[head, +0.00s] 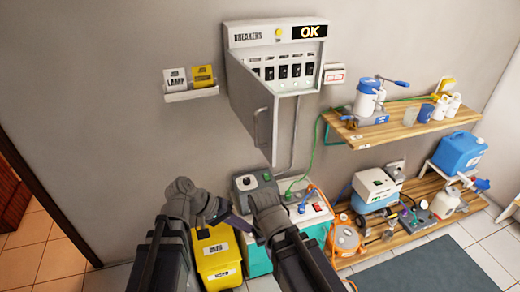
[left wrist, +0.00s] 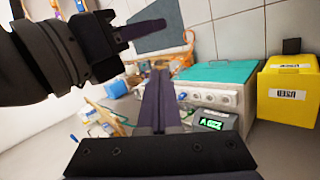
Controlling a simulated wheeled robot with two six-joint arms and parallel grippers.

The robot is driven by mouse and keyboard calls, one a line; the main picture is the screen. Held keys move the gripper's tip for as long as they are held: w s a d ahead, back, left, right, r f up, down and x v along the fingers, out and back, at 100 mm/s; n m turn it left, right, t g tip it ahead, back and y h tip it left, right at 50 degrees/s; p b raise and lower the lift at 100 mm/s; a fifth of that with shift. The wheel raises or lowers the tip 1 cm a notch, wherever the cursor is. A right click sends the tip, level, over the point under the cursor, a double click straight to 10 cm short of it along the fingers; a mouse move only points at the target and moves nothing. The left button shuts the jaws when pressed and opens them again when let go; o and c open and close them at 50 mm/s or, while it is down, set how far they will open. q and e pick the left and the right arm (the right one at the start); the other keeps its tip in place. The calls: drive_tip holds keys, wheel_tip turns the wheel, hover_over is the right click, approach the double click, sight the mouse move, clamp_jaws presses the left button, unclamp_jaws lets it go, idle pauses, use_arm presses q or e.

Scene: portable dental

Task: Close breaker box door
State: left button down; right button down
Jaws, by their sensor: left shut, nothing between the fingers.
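The breaker box (head: 275,32) is on the wall in the head view, with a row of black switches inside and an OK display above. Its grey door (head: 252,108) stands open, swung out from the left side toward me. My left gripper (head: 238,222) is well below the door, apart from it. In the left wrist view its fingers (left wrist: 158,90) are shut together and empty. My right arm (head: 285,235) reaches up beside it, also below the door. My right gripper (left wrist: 140,30) shows at the upper left of the left wrist view; its jaw opening is unclear.
A yellow bin (head: 217,255) and a white case with a teal lid (head: 258,262) stand below my arms. Two wooden shelves (head: 405,128) with equipment are at the right. A small wall holder (head: 190,93) is left of the box. The space before the door looks clear.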

use_arm(q)
drive_tip(key=w+a+r+n+t+h, duration=0.2)
drive_tip(key=w+r+h, duration=0.2)
drive_tip(key=r, duration=0.3)
drive_tip(key=n+t+h, duration=0.2)
drive_tip(key=t+h, duration=0.2)
approach(271, 152)
drive_tip(key=x, duration=0.6)
drive_tip(key=shift+d+p, duration=0.1)
drive_tip(key=shift+p, duration=0.2)
drive_tip(key=shift+w+d, duration=0.1)
drive_tip(key=shift+d, duration=0.25)
